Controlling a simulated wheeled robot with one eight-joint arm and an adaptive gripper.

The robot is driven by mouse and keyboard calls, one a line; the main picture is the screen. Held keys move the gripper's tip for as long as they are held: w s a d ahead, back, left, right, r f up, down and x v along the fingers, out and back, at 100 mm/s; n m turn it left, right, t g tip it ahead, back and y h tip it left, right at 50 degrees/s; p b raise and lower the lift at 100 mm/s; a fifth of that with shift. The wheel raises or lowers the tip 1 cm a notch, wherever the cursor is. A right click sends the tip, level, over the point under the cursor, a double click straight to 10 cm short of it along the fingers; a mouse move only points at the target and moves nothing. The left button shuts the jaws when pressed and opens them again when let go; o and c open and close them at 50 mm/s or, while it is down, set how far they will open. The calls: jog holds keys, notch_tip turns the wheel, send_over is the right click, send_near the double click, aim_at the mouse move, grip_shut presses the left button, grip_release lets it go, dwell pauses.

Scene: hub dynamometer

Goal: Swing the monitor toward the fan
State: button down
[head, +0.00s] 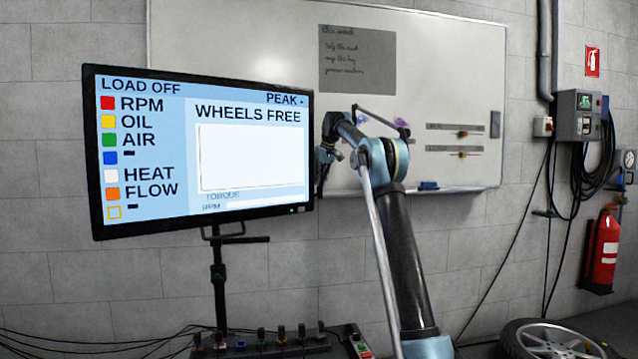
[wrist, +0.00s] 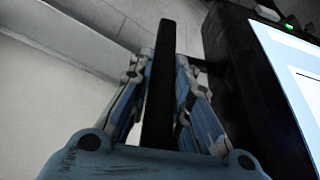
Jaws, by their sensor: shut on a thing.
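The monitor (head: 205,150) stands on a black post (head: 219,285) at the left of the head view, its lit screen facing me and slightly angled. My gripper (head: 325,158) is at the monitor's right edge. In the wrist view my gripper (wrist: 164,75) has its fingers on both sides of a dark upright bar (wrist: 160,95) and is shut on it. The monitor's dark side and part of its screen (wrist: 295,75) show just right of the bar. How the bar joins the monitor is hidden. No fan is in view.
A whiteboard (head: 440,90) hangs on the block wall behind my arm. A control box with knobs (head: 260,343) and cables lie below the monitor. A wheel (head: 550,338), a fire extinguisher (head: 603,248) and a wall box (head: 578,115) are at the right.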

jog(key=c, duration=1.5)
grip_release()
jog(key=shift+w+f, duration=0.15)
jog(key=shift+w, duration=0.15)
jog(key=shift+s, duration=0.1)
jog(key=v, duration=1.2)
